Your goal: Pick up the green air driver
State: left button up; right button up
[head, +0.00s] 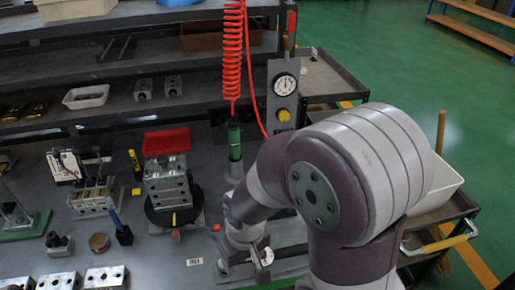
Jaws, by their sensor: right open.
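The green air driver (235,143) hangs upright below a red coiled hose (232,50), in the middle of the head view above the back of the bench. Its lower end is near a pale upright part. My right gripper (243,264) is open and low over the bench, in front of the driver and apart from it. Nothing shows between its fingers. My right arm fills the right of the view and hides part of the bench. My left gripper is not in view.
A valve block (168,187) sits on a dark round fixture left of my right gripper. A red tray (166,141) lies behind it. A pressure gauge (285,84) on a post stands right of the driver. More metal blocks (105,277) line the front left.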

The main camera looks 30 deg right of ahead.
aim_at(233, 126)
jog(key=z, duration=0.95)
jog(key=i+j+u, duration=0.2)
jog(key=j, duration=0.2)
jog(key=i+j+u, duration=0.2)
jog(key=j, duration=0.2)
